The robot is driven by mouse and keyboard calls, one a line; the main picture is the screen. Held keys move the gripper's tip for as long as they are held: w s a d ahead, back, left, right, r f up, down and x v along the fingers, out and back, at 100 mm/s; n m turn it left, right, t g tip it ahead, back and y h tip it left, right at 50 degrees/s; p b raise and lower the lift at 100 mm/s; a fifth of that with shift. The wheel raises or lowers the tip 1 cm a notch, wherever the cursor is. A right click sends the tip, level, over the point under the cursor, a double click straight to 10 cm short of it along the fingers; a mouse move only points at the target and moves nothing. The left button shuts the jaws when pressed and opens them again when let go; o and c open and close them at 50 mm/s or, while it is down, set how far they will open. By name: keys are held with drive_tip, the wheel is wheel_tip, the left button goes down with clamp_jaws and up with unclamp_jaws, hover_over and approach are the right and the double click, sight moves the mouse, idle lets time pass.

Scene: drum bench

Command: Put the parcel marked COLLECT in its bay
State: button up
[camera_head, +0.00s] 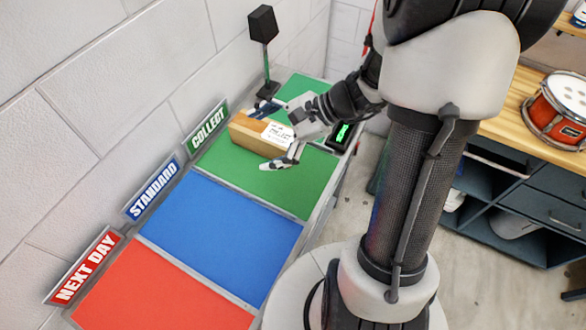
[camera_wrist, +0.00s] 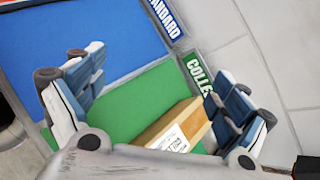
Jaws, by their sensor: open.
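The parcel (camera_head: 255,134), a long tan cardboard box with a white label, lies on the green bay (camera_head: 296,188) by the COLLECT sign (camera_head: 208,127). The label's print is too small to read. In the wrist view the parcel (camera_wrist: 185,121) also shows on the green surface. My gripper (camera_head: 268,134) is open around the parcel, one finger on each side. In the wrist view my gripper (camera_wrist: 155,100) has its right finger close beside the parcel and its left finger well apart from it. I cannot tell whether the right finger touches it.
The blue STANDARD bay (camera_head: 220,235) and the red NEXT DAY bay (camera_head: 155,295) are empty. A black device on a stand (camera_head: 262,25) rises behind the parcel. A small black unit with a green display (camera_head: 342,132) is to the right. A red drum (camera_head: 560,108) sits on a wooden bench.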

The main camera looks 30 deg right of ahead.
drive_tip(key=s+a+r+n+g+h, duration=0.4)
drive_tip(key=s+a+r+n, duration=0.2)
drive_tip(key=s+n, duration=0.45)
drive_tip(key=s+d+r+n+t+h, duration=0.3)
drive_tip(key=s+d+r+n+h, duration=0.1)
drive_tip(key=s+n, duration=0.3)
drive_tip(key=shift+r+n+h, duration=0.45)
drive_tip(key=shift+r+h, duration=0.2)
drive_tip(key=shift+h, duration=0.25)
drive_tip(key=shift+s, duration=0.15)
